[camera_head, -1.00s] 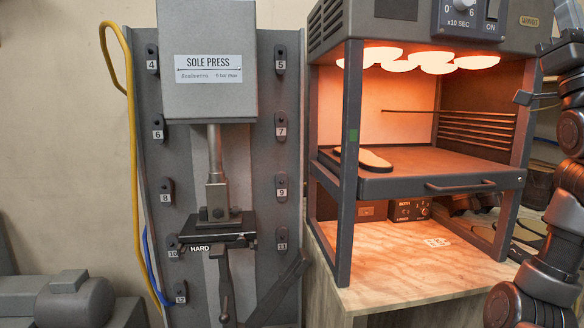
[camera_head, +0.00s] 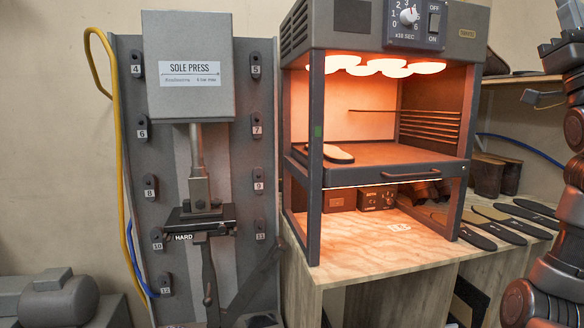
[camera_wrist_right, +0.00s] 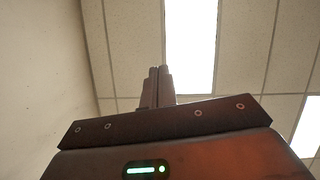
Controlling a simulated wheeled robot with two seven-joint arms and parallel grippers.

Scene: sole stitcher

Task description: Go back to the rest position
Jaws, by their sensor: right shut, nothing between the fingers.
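My right arm stands upright along the right edge of the head view, in front of the bench. In the right wrist view my right gripper (camera_wrist_right: 157,85) has its two fingers together, with nothing held between them. They point up towards the ceiling. My left gripper is not in view.
A grey sole press (camera_head: 188,70) stands at left. Right of it, a heater oven (camera_head: 385,30) with glowing lamps holds a sole (camera_head: 338,154) on its tray (camera_head: 400,172). Several dark soles (camera_head: 497,220) lie on the wooden bench (camera_head: 360,250) at right. A motor (camera_head: 50,295) sits low at left.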

